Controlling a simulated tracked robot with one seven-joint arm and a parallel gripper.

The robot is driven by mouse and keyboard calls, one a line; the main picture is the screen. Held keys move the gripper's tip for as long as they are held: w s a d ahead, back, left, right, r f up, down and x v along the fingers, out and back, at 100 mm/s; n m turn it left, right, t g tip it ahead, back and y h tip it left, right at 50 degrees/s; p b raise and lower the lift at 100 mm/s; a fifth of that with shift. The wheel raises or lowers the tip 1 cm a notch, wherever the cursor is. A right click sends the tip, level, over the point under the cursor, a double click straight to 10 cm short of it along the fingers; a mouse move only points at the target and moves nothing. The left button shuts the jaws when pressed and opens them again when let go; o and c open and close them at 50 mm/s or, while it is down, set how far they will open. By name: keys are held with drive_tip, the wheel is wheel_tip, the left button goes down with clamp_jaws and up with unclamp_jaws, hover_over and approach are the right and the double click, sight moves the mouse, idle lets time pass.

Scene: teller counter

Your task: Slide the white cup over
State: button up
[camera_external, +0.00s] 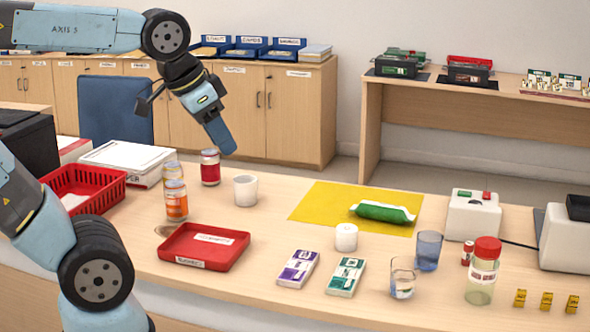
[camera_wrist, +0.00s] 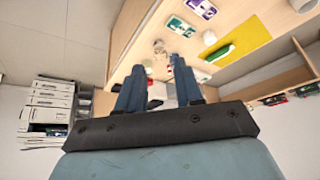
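The white cup (camera_external: 246,190) stands upright on the counter, right of a red-labelled jar (camera_external: 210,167) and behind the red tray (camera_external: 205,246). A white rounded thing at the top right edge of the wrist view (camera_wrist: 301,5) may be this cup, cut off by the frame. My gripper (camera_external: 228,150) is raised, pointing down and right, up and left of the cup in the external view and apart from it. In the wrist view my gripper's two fingers (camera_wrist: 157,64) are spread, and I see nothing held between them.
Orange jars (camera_external: 176,200) stand left of the cup beside a red basket (camera_external: 96,184). A yellow mat (camera_external: 310,203) with a green packet (camera_external: 381,213) lies to its right. A short white cylinder (camera_external: 346,238) stands in front of the mat. Counter between cup and mat is clear.

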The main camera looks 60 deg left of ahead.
drive_tip(key=w+a+r+g, duration=0.2)
drive_tip(key=w+a, duration=0.7)
drive_tip(key=w, duration=0.4)
drive_tip(key=w+a+f+m+y, duration=0.15)
drive_tip(key=w+a+f, duration=0.25)
drive_tip(key=w+a, duration=0.8)
drive_tip(key=m+g+h, duration=0.1)
drive_tip(key=m+g, duration=0.1)
drive_tip(key=g, duration=0.1)
hover_over(246, 205)
wheel_tip(246, 205, down, 22)
drive_tip(key=shift+d, duration=0.15)
drive_tip(key=shift+f, duration=0.1)
drive_tip(key=f, duration=1.3)
drive_tip(key=shift+a+f, duration=0.2)
drive_tip(key=shift+f, duration=0.15)
drive_tip(key=shift+c, duration=0.3)
clamp_jaws()
